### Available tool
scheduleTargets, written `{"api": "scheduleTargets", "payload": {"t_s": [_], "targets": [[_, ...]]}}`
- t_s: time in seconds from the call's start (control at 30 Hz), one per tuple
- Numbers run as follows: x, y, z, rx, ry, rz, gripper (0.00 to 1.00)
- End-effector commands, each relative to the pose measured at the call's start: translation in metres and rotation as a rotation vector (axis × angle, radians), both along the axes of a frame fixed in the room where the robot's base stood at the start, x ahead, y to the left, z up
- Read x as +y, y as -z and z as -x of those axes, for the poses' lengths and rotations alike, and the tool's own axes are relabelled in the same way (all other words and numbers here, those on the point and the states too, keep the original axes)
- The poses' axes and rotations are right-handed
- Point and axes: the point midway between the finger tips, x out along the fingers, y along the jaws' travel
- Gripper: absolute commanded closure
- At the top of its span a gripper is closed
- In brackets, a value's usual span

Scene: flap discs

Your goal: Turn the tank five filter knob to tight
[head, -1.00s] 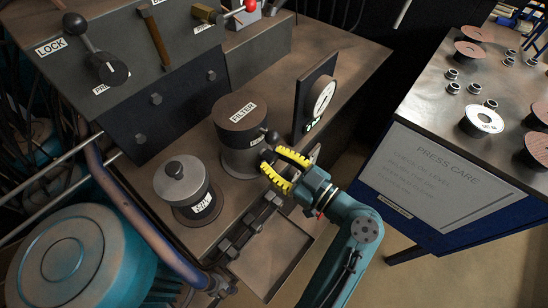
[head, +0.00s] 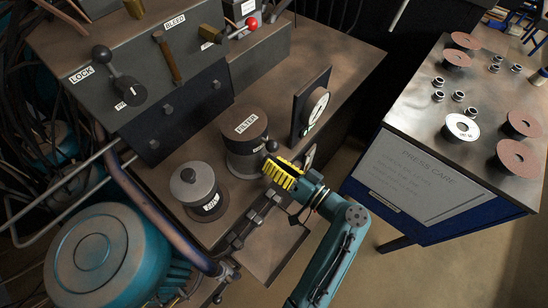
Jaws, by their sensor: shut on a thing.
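The filter (head: 246,152) is a dark, round canister with a FILTER label on its top. It stands on the bench in the middle of the head view. A dark ball-ended knob (head: 272,146) sticks out from its right side. My gripper (head: 274,168), with yellow ribbed fingers, is at the filter's right side, just below the ball. Its fingers are closed together on the filter knob. They hide part of the knob, and the exact contact is hidden. I cannot read a tight mark in this view.
A smaller grey canister (head: 192,184) stands left of the filter. A dial gauge (head: 314,108) stands upright behind my gripper. A grey control box (head: 120,70) with levers is at the back left. A side table (head: 410,110) with discs and rings is at right.

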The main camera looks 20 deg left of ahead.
Motion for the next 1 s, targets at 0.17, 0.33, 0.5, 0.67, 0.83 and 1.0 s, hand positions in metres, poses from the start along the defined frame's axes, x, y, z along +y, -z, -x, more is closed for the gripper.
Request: {"api": "scheduleTargets", "payload": {"t_s": [0.17, 0.33, 0.5, 0.67, 0.83, 1.0], "targets": [[0.0001, -0.0048, -0.0004, 0.159, 0.0, -0.048, 1.0], [0.0, -0.0044, -0.0007, 0.308, 0.0, -0.091, 1.0], [0.0, -0.0032, -0.0006, 0.436, 0.0, -0.128, 1.0], [0.0, -0.0021, -0.0006, 0.526, 0.0, -0.154, 1.0], [0.0, -0.0011, -0.0008, 0.59, 0.001, -0.172, 1.0], [0.0, -0.0004, -0.0009, 0.62, 0.001, -0.181, 1.0]]}}
